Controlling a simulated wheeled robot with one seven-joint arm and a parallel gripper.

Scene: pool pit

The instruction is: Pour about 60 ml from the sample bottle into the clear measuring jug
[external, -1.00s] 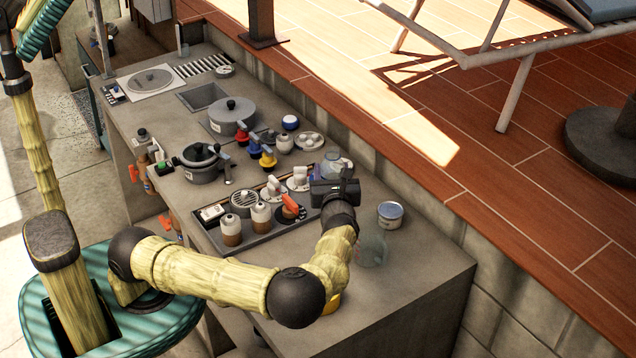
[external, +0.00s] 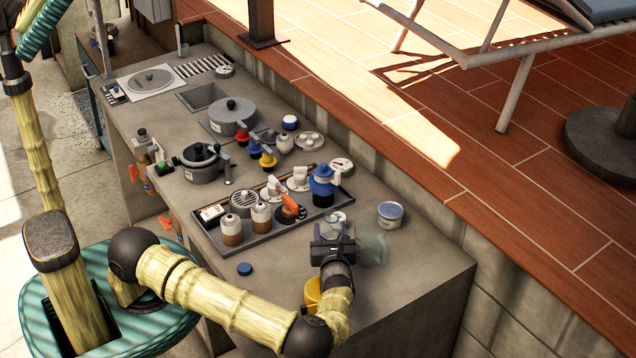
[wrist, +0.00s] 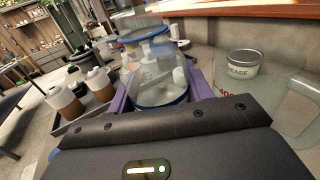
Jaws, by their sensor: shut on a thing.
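The sample bottle (wrist: 150,72) is clear with blue bands. My gripper (wrist: 158,98) is shut on it, its purple fingers on either side. In the external view my gripper (external: 333,240) holds the bottle (external: 337,221) roughly upright at the counter's right part. The clear measuring jug (external: 374,250) stands just right of my gripper and is faint against the counter. In the wrist view the jug (wrist: 260,92) is at the right, with a red marking and a handle. The bottle is beside the jug, not over it. I cannot tell the liquid levels.
A grey tin (external: 390,214) stands behind the jug. A blue cap (external: 245,269) lies near the front edge. A yellow object (external: 313,292) is partly behind my arm.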

